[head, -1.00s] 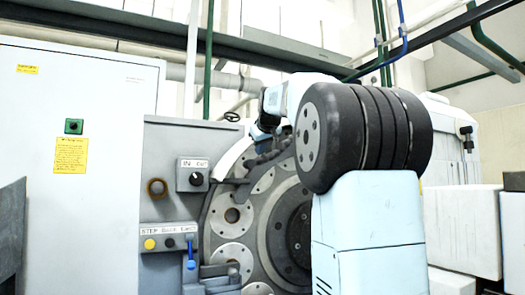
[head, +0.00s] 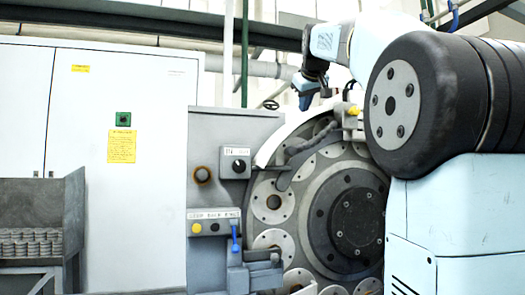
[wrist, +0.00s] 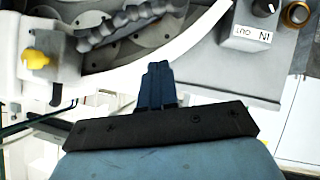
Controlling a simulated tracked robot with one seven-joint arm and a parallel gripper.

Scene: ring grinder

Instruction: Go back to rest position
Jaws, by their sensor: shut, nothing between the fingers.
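My gripper (head: 304,103) shows in the head view above the upper rim of the ring grinder, pointing down, apart from the machine. In the wrist view my gripper (wrist: 158,68) has its two dark blue fingers together with nothing between them. The grinder's large disc (head: 345,215) carries a ring of round plates around a dark hub. A white curved guard (head: 282,140) runs along its upper left edge.
The grey control panel (head: 201,175) stands left of the disc, with a knob box (head: 235,162) and a button box (head: 212,222). A white cabinet (head: 150,90) stands behind it. A grey bin (head: 72,215) with stacked rings is at far left. Pipes cross overhead.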

